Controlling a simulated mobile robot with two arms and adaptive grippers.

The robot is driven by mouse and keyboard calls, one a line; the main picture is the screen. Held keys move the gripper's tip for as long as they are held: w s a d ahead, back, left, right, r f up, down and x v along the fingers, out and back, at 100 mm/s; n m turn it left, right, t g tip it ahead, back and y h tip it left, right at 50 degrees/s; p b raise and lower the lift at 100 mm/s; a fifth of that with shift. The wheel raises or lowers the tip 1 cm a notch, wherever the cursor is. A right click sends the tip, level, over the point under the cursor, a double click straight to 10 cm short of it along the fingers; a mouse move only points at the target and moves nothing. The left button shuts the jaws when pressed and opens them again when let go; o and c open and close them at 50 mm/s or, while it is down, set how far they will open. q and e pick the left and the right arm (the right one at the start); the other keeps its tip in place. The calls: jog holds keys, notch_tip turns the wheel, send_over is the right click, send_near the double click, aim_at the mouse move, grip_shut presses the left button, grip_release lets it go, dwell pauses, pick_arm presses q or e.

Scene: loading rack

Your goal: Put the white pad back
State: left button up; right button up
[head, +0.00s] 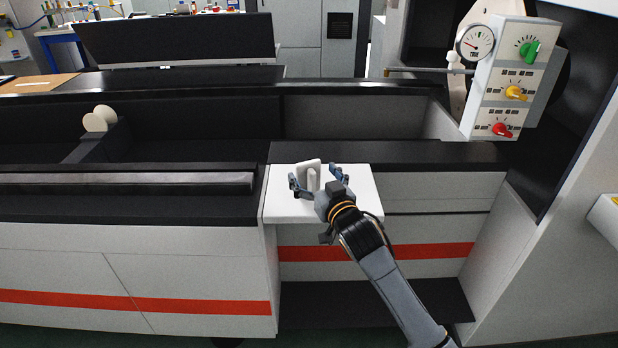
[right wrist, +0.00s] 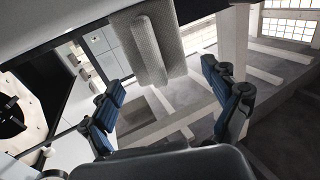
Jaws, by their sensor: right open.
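The white pad (head: 308,172) is a small light block with a raised bar, in the middle of the head view over a white plate. In the right wrist view the pad (right wrist: 148,48) looks pale, with a rib down its face. My right gripper (head: 316,179) is open. Its two fingers stand on either side of the pad in the head view; I cannot tell whether they touch it. In the right wrist view the fingers (right wrist: 162,92) are spread wide, with the pad beyond them. My left gripper is not in view.
The white plate (head: 283,207) juts out from the front of the black and white machine. A control panel with a gauge and knobs (head: 510,80) stands at the right. Round white parts (head: 99,119) sit on the black trough at the left.

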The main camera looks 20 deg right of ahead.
jog(key=shift+w, duration=0.35)
jog(key=shift+c, duration=0.4)
jog(key=c, duration=1.1)
jog(key=shift+o, duration=0.2)
jog(key=shift+r, duration=0.1)
